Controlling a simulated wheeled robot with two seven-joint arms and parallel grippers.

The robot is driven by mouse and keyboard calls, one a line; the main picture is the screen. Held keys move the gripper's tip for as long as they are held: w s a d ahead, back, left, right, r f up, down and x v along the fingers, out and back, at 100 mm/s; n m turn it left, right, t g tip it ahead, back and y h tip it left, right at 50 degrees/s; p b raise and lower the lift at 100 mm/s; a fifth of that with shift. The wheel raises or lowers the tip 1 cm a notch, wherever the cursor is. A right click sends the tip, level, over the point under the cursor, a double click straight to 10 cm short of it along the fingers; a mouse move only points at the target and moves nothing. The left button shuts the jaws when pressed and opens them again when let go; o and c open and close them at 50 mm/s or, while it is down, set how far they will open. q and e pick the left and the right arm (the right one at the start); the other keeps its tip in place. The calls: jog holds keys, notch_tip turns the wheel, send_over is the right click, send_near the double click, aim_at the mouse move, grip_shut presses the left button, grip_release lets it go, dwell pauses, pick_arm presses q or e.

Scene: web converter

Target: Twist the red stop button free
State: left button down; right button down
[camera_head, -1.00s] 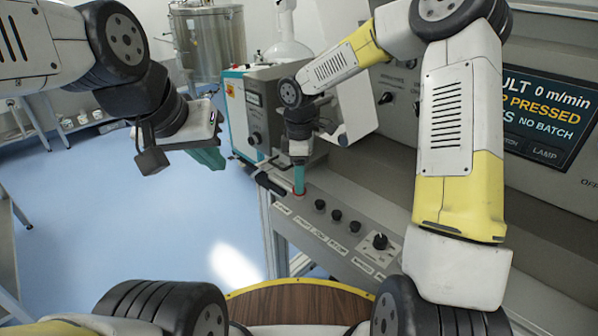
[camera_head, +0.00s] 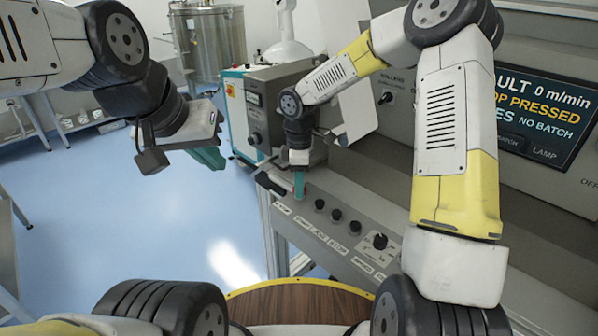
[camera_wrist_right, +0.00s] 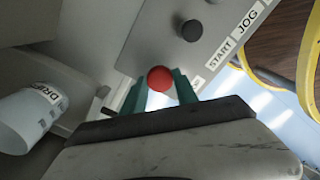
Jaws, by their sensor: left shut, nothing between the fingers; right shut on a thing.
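The red stop button (camera_wrist_right: 160,78) sits between the teal fingers of my right gripper (camera_wrist_right: 160,92) in the right wrist view. The fingers are shut on it. My left gripper (camera_head: 210,158) is shut and empty, in the air at left over the blue floor. The display at the right (camera_head: 540,115) shows partly hidden text including "PRESSED" and "NO BATCH".
Several black knobs (camera_head: 337,215) run along the panel to the right of the button, with labels below them. A black handle-like bar (camera_head: 270,184) juts out left of it. A white cylinder (camera_wrist_right: 30,120) is close at left in the right wrist view. Open floor lies at left.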

jog(key=shift+m, duration=0.3)
jog(key=m, duration=0.4)
jog(key=shift+m, duration=1.1)
